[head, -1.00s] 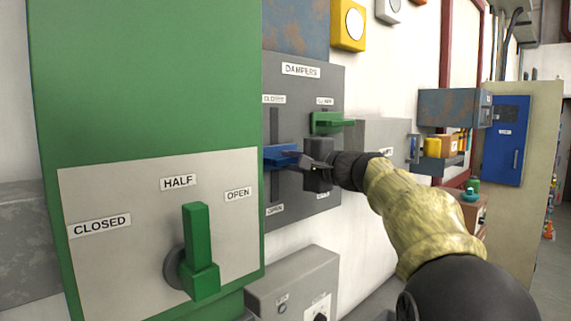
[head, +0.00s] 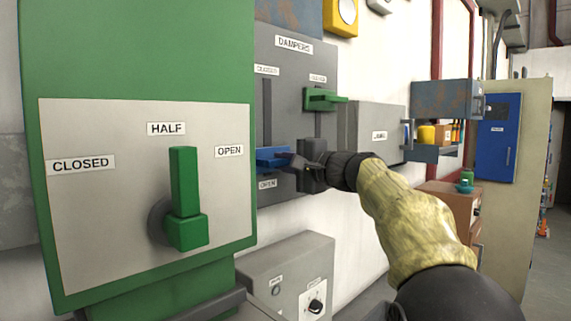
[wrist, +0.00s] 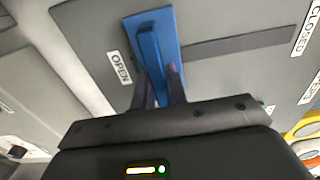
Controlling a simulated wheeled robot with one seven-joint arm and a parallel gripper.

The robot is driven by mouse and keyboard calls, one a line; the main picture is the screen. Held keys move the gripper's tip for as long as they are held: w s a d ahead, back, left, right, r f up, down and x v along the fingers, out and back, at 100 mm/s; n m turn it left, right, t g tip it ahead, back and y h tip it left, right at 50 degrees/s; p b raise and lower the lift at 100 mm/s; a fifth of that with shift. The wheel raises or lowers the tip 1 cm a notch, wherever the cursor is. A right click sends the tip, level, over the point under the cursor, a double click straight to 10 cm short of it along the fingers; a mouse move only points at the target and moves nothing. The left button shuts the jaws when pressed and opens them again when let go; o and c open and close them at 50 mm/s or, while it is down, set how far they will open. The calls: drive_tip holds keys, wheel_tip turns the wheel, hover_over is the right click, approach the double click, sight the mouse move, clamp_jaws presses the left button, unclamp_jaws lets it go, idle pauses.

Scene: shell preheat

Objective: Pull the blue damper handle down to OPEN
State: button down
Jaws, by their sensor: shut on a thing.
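The blue damper handle (head: 272,158) is on the left slot of the grey DAMPERS panel (head: 293,75). It sits at the slot's lower end, just above the OPEN label (head: 267,184). My gripper (head: 300,162) is shut on the blue handle from the right. In the wrist view the two dark fingers (wrist: 160,88) of my gripper close on the blue handle (wrist: 153,48), which is beside the OPEN label (wrist: 120,68). The empty slot runs from the handle toward the CLOSED label.
A green handle (head: 322,99) is high on the panel's right slot. A green cabinet (head: 135,50) with a green lever (head: 184,200) near HALF stands close on the left. A grey box (head: 288,275) with a knob is below. A grey wall box (head: 375,133) is right of the panel.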

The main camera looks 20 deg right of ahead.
drive_tip(key=shift+w+f, duration=0.1)
drive_tip(key=shift+f, duration=0.4)
drive_tip(key=c, duration=1.4)
unclamp_jaws()
drive_tip(key=shift+s+r, duration=0.2)
drive_tip(key=shift+s+d+f, duration=0.1)
drive_tip(key=shift+s+d, duration=0.05)
drive_tip(key=shift+d, duration=0.1)
drive_tip(key=b+v, duration=0.5)
drive_tip(key=v, duration=1.1)
drive_tip(key=shift+s+b, duration=0.4)
drive_tip(key=shift+d, duration=0.15)
drive_tip(key=shift+w, duration=0.1)
